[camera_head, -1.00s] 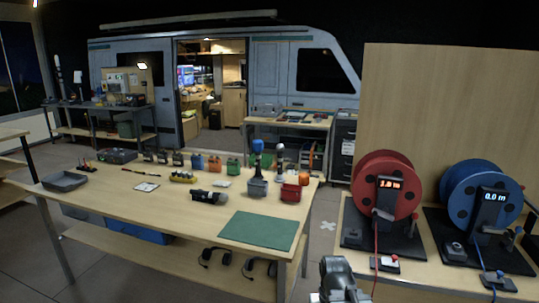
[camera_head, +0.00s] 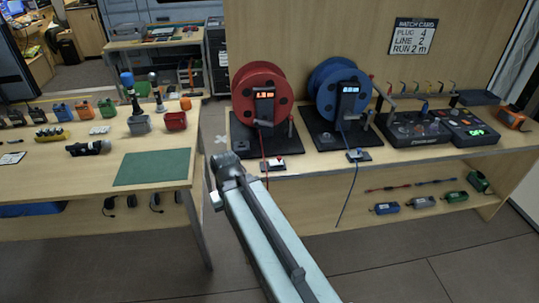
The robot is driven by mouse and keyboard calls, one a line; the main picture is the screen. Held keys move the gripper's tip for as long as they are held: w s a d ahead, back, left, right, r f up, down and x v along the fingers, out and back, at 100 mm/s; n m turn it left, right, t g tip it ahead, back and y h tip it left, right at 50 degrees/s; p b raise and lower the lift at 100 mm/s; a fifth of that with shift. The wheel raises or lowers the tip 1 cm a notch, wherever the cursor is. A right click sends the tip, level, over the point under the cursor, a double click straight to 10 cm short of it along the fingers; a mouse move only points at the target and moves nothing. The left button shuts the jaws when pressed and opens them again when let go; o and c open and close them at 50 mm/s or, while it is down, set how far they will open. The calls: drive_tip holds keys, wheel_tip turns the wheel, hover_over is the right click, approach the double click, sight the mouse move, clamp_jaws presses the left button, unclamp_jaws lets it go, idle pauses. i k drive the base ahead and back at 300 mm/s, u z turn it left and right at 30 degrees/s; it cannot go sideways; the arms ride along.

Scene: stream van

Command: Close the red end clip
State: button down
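The red reel (camera_head: 259,96) stands on a dark base on the right-hand bench. Its red cable (camera_head: 264,150) runs down to a small pale block with a red part, which looks like the red end clip (camera_head: 274,164), at the bench's front edge. The clip is too small to tell whether it is open or shut. My arm reaches up from the bottom of the picture. The end of the arm, with my gripper (camera_head: 224,172), is left of the clip and appears apart from it. The fingers are not clear enough to tell their state.
A blue reel (camera_head: 337,94) stands right of the red one, its blue cable hanging over the edge past a similar clip (camera_head: 358,155). Dark consoles (camera_head: 412,128) lie farther right. A table with a green mat (camera_head: 153,167) is at left, with a floor gap between.

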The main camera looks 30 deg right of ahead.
sight(278, 162)
drive_tip(key=u, duration=2.05)
drive_tip(key=k, duration=1.05)
drive_tip(key=z, duration=0.9)
drive_tip(key=i, duration=1)
drive_tip(key=u, duration=0.05)
